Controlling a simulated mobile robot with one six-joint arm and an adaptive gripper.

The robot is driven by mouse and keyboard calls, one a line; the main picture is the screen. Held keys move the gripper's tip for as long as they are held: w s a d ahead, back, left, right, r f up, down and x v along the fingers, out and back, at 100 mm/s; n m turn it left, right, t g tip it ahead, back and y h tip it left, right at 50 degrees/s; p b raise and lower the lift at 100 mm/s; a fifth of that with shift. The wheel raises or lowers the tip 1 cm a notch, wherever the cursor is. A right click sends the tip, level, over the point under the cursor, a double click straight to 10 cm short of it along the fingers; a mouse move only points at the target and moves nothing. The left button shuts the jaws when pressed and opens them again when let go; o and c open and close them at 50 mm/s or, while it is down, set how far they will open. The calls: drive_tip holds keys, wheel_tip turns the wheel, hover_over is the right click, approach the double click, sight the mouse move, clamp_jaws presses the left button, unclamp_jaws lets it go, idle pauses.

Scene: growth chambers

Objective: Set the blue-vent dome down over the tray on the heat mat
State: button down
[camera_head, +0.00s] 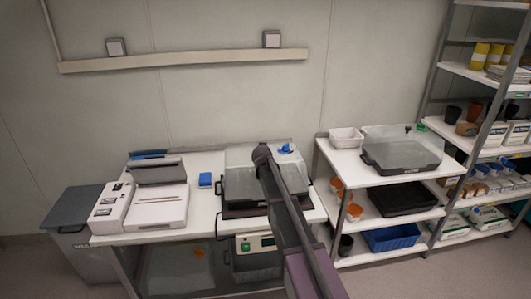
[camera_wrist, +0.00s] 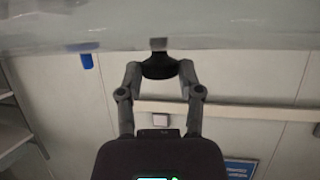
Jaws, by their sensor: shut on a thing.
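The blue-vent dome (camera_head: 242,155) is pale and translucent, with a blue vent (camera_head: 285,149) on top. It shows above and behind the grey tray (camera_head: 238,187) on the white bench. A dark heat mat (camera_head: 230,214) shows under the tray's front edge. In the wrist view the dome (camera_wrist: 230,25) spans the top of the picture, and its blue vent hangs at the left. My arm hides part of the dome and tray in the head view. I cannot tell whether dome and tray touch.
A controller (camera_head: 255,242) hangs below the mat. On the right shelf are a dome with a green vent (camera_head: 400,133), a grey tray (camera_head: 400,156) and a white basket (camera_head: 347,137).

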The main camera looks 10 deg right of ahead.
drive_tip(key=shift+f+b, duration=0.55)
drive_tip(key=shift+c, duration=1.3)
unclamp_jaws()
drive_tip(key=shift+r, duration=0.1)
drive_tip(key=shift+r+p, duration=0.6)
drive_tip(key=shift+p, duration=0.1)
drive_tip(key=p+v, duration=0.5)
drive_tip(key=v, duration=0.7)
drive_tip(key=shift+f, duration=0.15)
drive_tip(key=shift+s, duration=0.1)
